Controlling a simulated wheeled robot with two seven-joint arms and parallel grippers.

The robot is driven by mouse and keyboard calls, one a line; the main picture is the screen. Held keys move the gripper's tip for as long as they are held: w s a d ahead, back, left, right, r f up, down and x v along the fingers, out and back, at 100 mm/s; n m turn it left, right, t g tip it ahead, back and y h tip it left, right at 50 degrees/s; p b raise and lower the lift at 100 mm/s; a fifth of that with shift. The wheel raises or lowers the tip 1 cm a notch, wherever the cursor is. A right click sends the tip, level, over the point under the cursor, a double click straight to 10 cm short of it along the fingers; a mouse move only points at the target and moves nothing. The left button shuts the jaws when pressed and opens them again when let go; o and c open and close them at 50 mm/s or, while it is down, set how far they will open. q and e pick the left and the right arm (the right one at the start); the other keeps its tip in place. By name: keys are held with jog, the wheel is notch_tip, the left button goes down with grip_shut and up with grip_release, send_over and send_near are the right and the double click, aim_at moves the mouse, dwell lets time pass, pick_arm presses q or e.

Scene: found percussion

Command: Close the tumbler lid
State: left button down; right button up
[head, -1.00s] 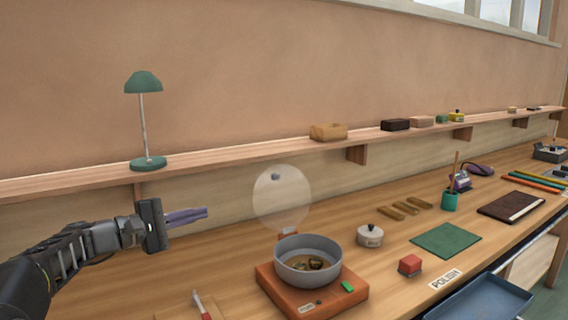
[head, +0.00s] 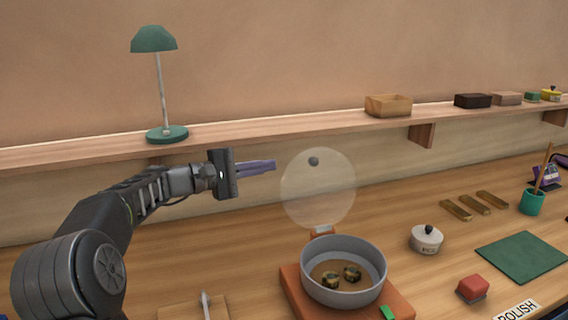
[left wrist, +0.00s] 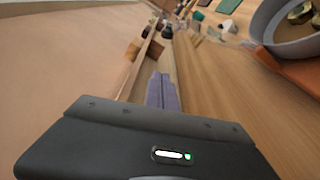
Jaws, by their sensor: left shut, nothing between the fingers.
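The tumbler is a grey round bowl (head: 343,283) on an orange base (head: 300,292), with a few dark and gold pieces lying inside. Its clear round lid (head: 318,200) with a dark knob (head: 314,161) stands raised upright at the bowl's back edge, so the bowl is open. My left gripper (head: 274,165) is shut and empty, its purple fingers just left of the lid and apart from it or nearly touching; I cannot tell the depth. In the left wrist view the shut fingers (left wrist: 162,92) point along the bench, with the bowl (left wrist: 285,28) at upper right. My right gripper is not in view.
A shelf (head: 290,133) with a green lamp (head: 160,90) and a wooden box (head: 388,105) runs behind.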

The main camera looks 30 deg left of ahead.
aim_at(317, 187)
pick_arm(q)
jog(key=w+d+p, duration=0.2)
jog(key=w+d, duration=0.3)
jog(key=d, duration=0.2)
jog(key=shift+d+r+p, duration=0.25)
jog(key=shift+r+p, duration=0.15)
